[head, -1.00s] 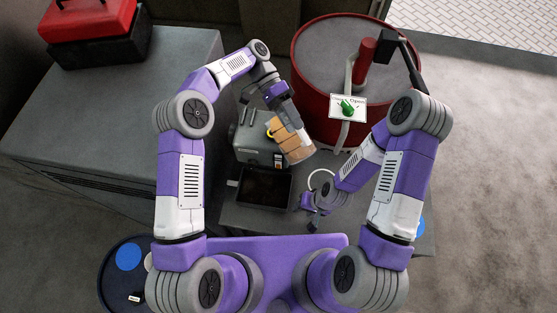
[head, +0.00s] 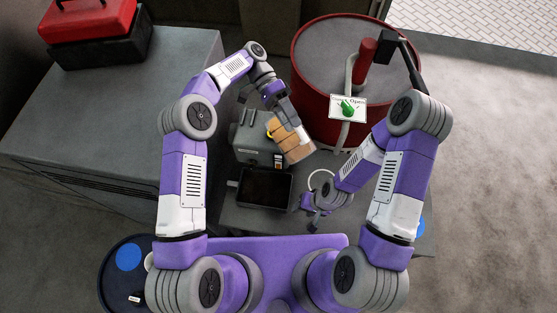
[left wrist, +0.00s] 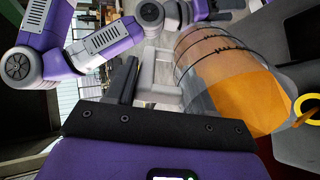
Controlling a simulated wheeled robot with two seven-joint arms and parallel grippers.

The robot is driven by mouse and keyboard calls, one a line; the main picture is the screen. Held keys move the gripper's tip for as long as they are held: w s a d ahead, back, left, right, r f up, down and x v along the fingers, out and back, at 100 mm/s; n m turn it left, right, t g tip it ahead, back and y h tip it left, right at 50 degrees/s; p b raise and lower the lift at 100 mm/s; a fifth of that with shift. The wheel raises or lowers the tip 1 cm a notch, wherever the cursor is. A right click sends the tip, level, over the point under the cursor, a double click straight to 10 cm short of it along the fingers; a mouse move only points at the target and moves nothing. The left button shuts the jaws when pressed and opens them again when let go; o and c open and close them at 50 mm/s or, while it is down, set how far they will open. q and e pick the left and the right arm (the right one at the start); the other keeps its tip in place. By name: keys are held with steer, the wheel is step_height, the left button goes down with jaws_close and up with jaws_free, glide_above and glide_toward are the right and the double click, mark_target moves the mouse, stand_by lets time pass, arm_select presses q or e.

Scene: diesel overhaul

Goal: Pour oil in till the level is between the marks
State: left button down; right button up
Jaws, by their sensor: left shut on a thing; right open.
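My left gripper (head: 279,103) is shut on a clear measuring jug (head: 290,139) holding amber oil. The jug is tilted over the right side of the grey machine housing (head: 249,137). In the left wrist view the jug (left wrist: 215,60) shows black marks, and the oil lies toward its lower right side. A yellow ring (left wrist: 307,106) is close beside that side; it also shows on the housing (head: 269,130). I cannot tell whether oil is flowing. A small gauge (head: 278,160) sits on the housing front; its level is unreadable. My right gripper (head: 313,214) is open and empty at the bench front.
A dark, empty-looking tray (head: 265,187) lies in front of the housing. A red drum (head: 309,88) with a pipe and a green-marked sign (head: 348,108) stands behind right. A pale ring (head: 321,177) is near my right wrist. A red toolbox (head: 90,22) is far left.

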arm_select(q)
steer(key=shift+r, duration=0.15)
steer(key=shift+w+a+r+g, duration=0.1)
steer(key=shift+w+g, duration=0.05)
steer(key=shift+g, duration=0.15)
stand_by(0.6)
steer(key=shift+w+a+r+h, duration=0.15)
steer(key=shift+w+h, duration=0.05)
steer(key=shift+h, duration=0.1)
steer(key=shift+w+a+r+g, duration=0.1)
steer(key=shift+w+r+g, duration=0.1)
steer(key=shift+g, duration=0.1)
stand_by(0.5)
